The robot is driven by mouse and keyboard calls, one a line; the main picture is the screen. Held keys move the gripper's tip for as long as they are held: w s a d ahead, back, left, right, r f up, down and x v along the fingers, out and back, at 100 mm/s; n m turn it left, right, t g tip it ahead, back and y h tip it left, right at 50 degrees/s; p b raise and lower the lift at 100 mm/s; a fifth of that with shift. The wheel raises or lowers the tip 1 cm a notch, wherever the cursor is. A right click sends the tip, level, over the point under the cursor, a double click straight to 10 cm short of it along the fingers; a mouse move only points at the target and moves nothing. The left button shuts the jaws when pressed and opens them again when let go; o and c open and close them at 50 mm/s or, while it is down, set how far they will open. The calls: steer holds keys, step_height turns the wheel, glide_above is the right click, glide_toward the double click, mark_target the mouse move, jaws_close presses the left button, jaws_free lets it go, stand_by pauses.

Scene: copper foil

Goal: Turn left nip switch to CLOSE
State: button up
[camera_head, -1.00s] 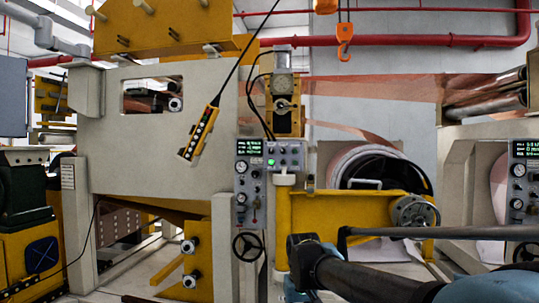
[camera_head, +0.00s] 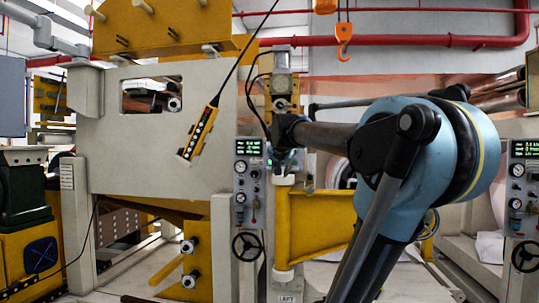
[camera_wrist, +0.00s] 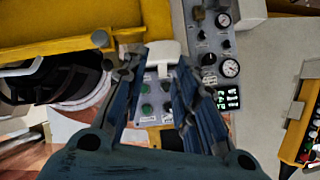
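The tall grey control panel (camera_head: 248,182) stands left of centre in the head view, with a lit display, gauges and knobs. It also shows in the wrist view (camera_wrist: 212,42), turned upside down. Beside it is a smaller switch panel (camera_wrist: 152,110) with green buttons and dark knobs, seen between my fingers. In the head view my arm's end mostly covers that smaller panel. My gripper (camera_wrist: 157,68) is open and empty, its two dark blue fingers apart over the smaller panel. It shows small in the head view (camera_head: 287,160). Switch labels are too small to read.
A yellow pendant control (camera_head: 198,133) hangs on a cable to the left of the panels. A yellow machine frame (camera_head: 325,222) stands to their right. Another gauge panel (camera_head: 523,190) is at the right edge. An orange hook (camera_head: 343,38) hangs above.

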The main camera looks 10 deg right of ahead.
steer(key=w+a+r+m+t, duration=0.1)
steer(key=w+r, duration=0.3)
steer(key=r, duration=0.2)
steer(key=w+a+r+t, duration=0.2)
steer(key=w+r, duration=0.2)
steer(key=r, duration=0.2)
steer(key=x, duration=1.6)
steer(key=shift+w+a+f+y, duration=0.15)
steer(key=shift+w+f+y, duration=0.15)
steer(key=shift+f+y, duration=0.15)
